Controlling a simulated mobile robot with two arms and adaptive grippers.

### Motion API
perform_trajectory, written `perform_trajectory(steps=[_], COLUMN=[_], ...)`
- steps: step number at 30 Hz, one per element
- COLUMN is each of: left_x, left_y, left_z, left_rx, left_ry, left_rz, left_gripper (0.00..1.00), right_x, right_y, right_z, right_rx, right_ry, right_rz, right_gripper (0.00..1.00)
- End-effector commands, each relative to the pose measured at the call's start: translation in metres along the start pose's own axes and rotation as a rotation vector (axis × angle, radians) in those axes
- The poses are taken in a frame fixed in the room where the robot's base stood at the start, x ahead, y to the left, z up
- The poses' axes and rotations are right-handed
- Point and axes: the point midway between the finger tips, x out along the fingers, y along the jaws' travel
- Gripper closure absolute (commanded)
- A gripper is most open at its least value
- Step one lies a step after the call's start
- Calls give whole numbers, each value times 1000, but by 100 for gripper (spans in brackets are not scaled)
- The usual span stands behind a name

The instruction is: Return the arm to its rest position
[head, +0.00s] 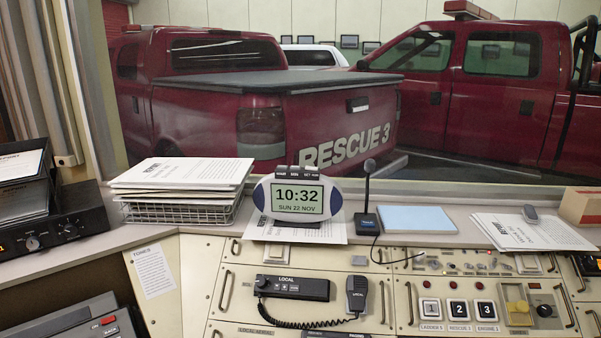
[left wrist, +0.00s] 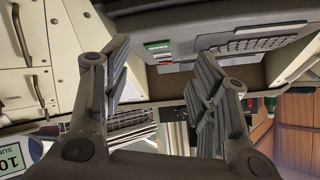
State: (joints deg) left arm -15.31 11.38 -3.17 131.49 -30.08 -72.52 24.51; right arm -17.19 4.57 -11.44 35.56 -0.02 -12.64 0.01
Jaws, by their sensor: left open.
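My left gripper (left wrist: 155,95) shows in the left wrist view with its two fingers spread apart and nothing between them. Past the fingertips is a grey machine with a keyboard (left wrist: 255,42) and a green label. Neither arm shows in the head view, and my right gripper is in no frame. The dispatch console (head: 205,285) fills the lower part of the head view. A digital clock (head: 298,197) reading 10:32 stands on its ledge, and part of it shows at the lower left of the left wrist view (left wrist: 12,158).
A wire tray of papers (head: 180,213), a desk microphone (head: 367,220), a blue pad (head: 417,220) and loose papers (head: 530,234) stand along the ledge. A radio (head: 292,287) with a corded handset (head: 357,295) sits on the console. A black unit (head: 50,222) is at left.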

Motion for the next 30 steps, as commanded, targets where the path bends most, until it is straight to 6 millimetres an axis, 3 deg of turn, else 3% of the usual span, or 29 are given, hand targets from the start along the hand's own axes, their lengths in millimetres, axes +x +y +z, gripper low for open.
perform_trajectory(steps=[1,6,14,15,23,30], left_x=[-13,-61,-146,-133,-89,-45], left_y=[13,50,84,88,115,140], left_z=[32,111,187,192,238,310], left_rx=[42,179,344,344,351,365], left_ry=[-93,-333,-570,-567,-591,-624], left_rz=[65,285,601,588,583,584], left_gripper=[46,46,46,46,46,46], right_x=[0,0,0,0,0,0], right_y=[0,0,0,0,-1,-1], right_z=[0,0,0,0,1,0], right_rx=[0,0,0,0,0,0], right_ry=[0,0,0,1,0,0], right_rz=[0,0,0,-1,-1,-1], right_gripper=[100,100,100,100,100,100])
